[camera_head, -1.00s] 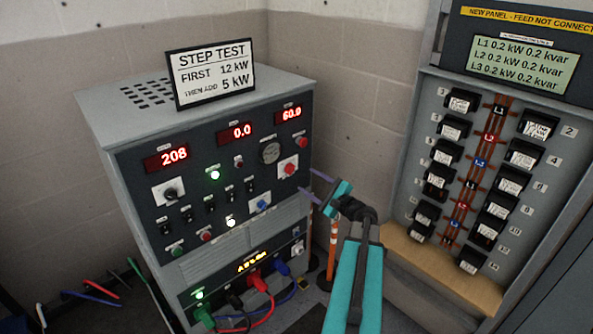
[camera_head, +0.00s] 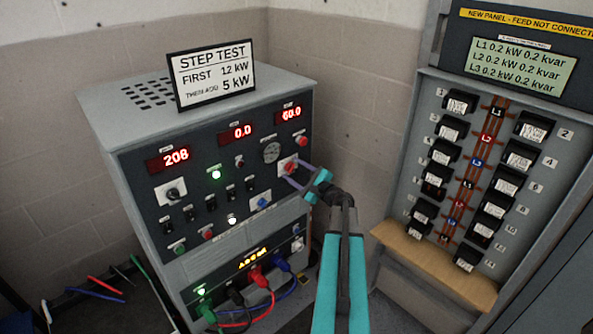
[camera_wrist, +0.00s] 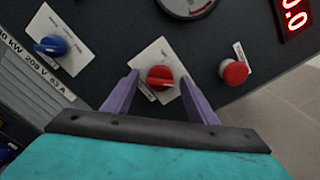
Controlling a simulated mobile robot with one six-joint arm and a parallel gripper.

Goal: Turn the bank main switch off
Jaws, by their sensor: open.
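A red rotary knob (camera_head: 289,168) on a white plate sits at the right of the grey load bank's front panel (camera_head: 150,228). It also shows in the wrist view (camera_wrist: 160,77), between my fingers; its label is not readable, so I cannot tell if it is the main switch. My gripper (camera_head: 293,173) is open, its purple fingers on either side of the knob. Whether they touch it is unclear. A blue knob (camera_wrist: 52,46) on another white plate is to the left, and a red button (camera_wrist: 234,72) is to the right.
Displays reading 208 (camera_head: 175,157), 0.0 and 60.0 are lit. A STEP TEST sign (camera_head: 212,73) stands on top. Coloured cables (camera_head: 262,292) plug in low on the front. A breaker panel (camera_head: 460,180) with a wooden ledge stands at the right.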

